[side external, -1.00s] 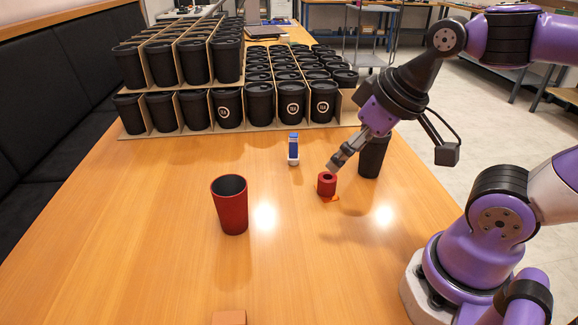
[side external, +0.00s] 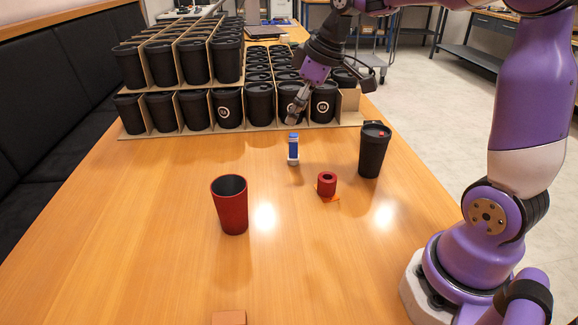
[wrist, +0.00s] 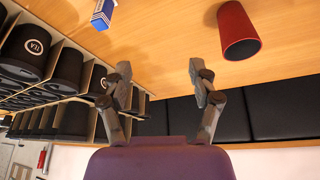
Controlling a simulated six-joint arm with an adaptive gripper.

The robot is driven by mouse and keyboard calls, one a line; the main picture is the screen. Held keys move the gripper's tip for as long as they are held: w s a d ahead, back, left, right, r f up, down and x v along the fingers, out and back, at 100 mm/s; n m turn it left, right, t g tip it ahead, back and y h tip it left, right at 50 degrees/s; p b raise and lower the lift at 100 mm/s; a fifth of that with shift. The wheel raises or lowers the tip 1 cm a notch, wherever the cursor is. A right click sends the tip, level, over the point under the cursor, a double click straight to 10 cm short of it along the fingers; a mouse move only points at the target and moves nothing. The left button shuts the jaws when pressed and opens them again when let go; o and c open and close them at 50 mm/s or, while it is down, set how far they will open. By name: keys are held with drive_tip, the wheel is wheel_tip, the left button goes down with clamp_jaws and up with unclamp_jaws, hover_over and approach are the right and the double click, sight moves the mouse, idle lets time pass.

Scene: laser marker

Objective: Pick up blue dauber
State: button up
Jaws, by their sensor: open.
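The blue dauber (side external: 293,149), blue on top with a white lower part, stands upright on the wooden table in front of the cup rack. It also shows at the upper left of the wrist view (wrist: 103,19). My gripper (side external: 293,118) is above and a little behind the dauber in the side view, apart from it. In the wrist view my gripper (wrist: 156,85) has its two fingers spread wide with nothing between them.
A red cup (side external: 231,205) stands left of centre on the table (side external: 130,230). A small red cylinder (side external: 327,184) and a black lidded cup (side external: 374,150) stand at right. The cardboard rack (side external: 250,130) of black cups fills the back. The left table is clear.

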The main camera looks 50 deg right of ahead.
sight(297, 134)
drive_tip(key=w+d+f, duration=0.1)
drive_tip(key=d+f, duration=0.1)
drive_tip(key=d, duration=0.1)
drive_tip(key=w+d+f+n, duration=0.1)
drive_tip(key=w+d+f, duration=0.1)
drive_tip(key=w+d+f+n+y, duration=0.1)
drive_tip(key=w+d+f, duration=0.1)
drive_tip(key=d+f, duration=0.1)
drive_tip(key=shift+d+g, duration=0.3)
drive_tip(key=shift+n, duration=0.3)
drive_tip(key=x, duration=0.5)
drive_tip(key=shift+d+f, duration=0.2)
drive_tip(key=shift+d, duration=0.05)
drive_tip(key=x, duration=0.5)
drive_tip(key=shift+s+f, duration=0.1)
drive_tip(key=shift+f, duration=0.25)
drive_tip(key=shift+d, duration=0.1)
drive_tip(key=c, duration=1)
